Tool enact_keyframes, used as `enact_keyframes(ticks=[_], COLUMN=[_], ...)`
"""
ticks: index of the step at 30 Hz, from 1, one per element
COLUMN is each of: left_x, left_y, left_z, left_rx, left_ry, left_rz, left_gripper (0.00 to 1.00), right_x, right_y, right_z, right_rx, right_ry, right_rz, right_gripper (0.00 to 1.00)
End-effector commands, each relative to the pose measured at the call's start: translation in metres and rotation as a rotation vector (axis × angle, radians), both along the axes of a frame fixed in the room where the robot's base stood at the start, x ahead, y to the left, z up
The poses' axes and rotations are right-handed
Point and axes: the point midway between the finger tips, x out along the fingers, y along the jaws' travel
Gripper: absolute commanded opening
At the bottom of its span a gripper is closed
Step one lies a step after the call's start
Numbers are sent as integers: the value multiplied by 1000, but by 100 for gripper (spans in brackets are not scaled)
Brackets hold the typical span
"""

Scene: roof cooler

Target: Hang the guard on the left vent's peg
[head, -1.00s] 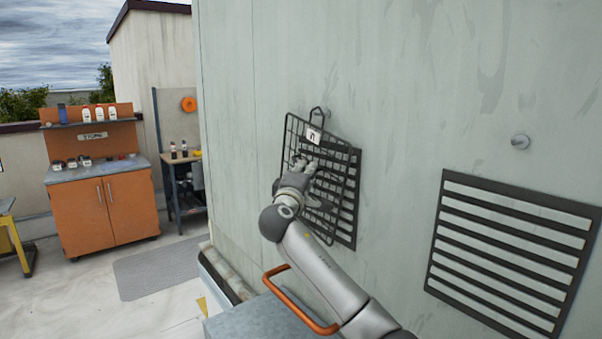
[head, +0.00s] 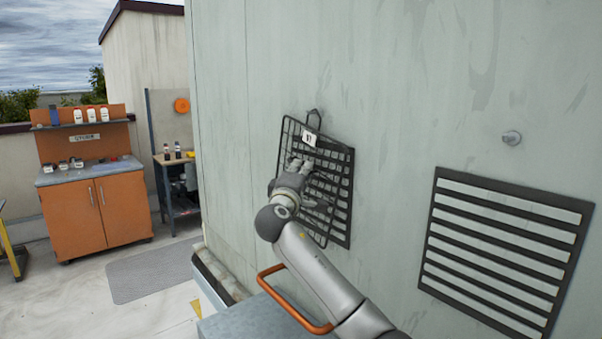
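The guard (head: 291,140), a dark wire grid with a pale label and a loop on top, stands upright in front of the left vent (head: 342,201). It is shifted a little left of that slatted vent and covers much of it. The guard's loop (head: 313,113) is at the left vent's peg, which it largely hides. I cannot tell whether the loop is around the peg or only in front of it. My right gripper (head: 300,166) is at the middle of the guard, its fingers closed on the grid. My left gripper is not in view.
The right vent (head: 503,245) is uncovered, with a bare round peg (head: 512,138) above it. An orange handle (head: 272,284) rises from a grey surface below my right arm. An orange cabinet (head: 100,214) and a workbench (head: 172,160) stand far left.

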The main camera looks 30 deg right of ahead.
Motion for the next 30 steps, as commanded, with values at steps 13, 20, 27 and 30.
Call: enact_keyframes(ticks=[13,20,27,30], left_x=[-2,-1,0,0], left_y=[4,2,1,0], left_z=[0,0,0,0], left_rx=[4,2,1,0], left_ry=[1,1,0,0], left_rz=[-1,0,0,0], left_gripper=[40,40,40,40], right_x=[0,-13,-45,-58], right_y=[0,17,52,66], right_z=[-3,-6,-14,-17], right_rx=[3,1,1,1], right_ry=[4,2,1,1], right_rz=[1,3,4,4], right_gripper=[33,33,33,33])
